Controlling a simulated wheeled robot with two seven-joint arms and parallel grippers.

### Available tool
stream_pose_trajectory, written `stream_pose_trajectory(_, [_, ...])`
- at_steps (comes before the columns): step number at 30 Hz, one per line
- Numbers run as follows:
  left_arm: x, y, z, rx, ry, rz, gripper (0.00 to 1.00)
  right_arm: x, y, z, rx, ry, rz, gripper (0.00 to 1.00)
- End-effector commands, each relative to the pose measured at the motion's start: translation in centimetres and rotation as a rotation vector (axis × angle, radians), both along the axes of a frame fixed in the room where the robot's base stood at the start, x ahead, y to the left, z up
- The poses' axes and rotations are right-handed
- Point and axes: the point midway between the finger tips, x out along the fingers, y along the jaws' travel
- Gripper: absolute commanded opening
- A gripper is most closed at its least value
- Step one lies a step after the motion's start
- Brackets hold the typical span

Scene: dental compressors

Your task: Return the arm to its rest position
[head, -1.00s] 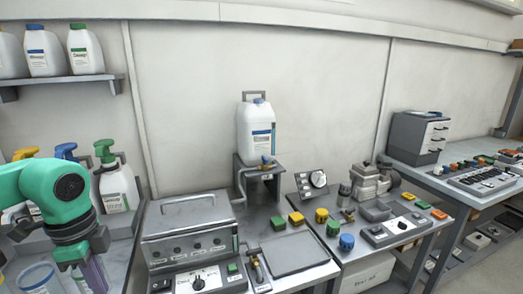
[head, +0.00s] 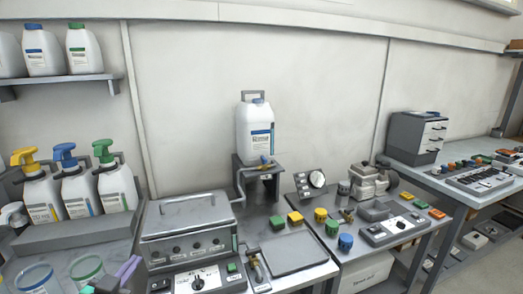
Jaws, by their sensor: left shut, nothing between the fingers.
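My left gripper (head: 127,270) shows only in part at the bottom left edge of the head view, as a dark body with a slim purple part pointing up and to the right. It is shut and holds nothing. It is low in front of the bench with the spray bottles, left of the metal box unit. Most of the left arm is out of the picture. My right gripper is not in view.
Spray bottles with yellow, blue and green heads (head: 75,185) stand behind a grey ledge (head: 75,234). Clear cups (head: 86,267) are close to the gripper. A metal box unit (head: 190,222) stands to the right. A white jug (head: 256,130) sits on a stand.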

Motion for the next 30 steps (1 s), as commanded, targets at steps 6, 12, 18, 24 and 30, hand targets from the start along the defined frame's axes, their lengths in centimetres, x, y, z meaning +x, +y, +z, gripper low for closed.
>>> stream_pose_trajectory(6, [-8.2, 0.1, -11.7, -0.090, 0.499, 0.246, 0.00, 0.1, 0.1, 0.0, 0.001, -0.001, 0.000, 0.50])
stream_pose_trajectory(12, [-14.8, -4.2, -16.7, -0.145, 0.845, 0.190, 0.00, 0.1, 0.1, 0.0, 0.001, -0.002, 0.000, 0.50])
stream_pose_trajectory(18, [-18.8, -8.0, -20.6, -0.178, 1.067, 0.076, 0.00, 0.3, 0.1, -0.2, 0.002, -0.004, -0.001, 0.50])
stream_pose_trajectory(24, [-18.2, -8.1, -28.8, -0.170, 1.099, 0.080, 0.00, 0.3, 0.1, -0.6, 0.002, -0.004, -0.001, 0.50])
stream_pose_trajectory(30, [-20.0, -8.0, -39.1, -0.160, 1.144, 0.080, 0.00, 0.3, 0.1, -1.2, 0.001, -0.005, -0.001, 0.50])
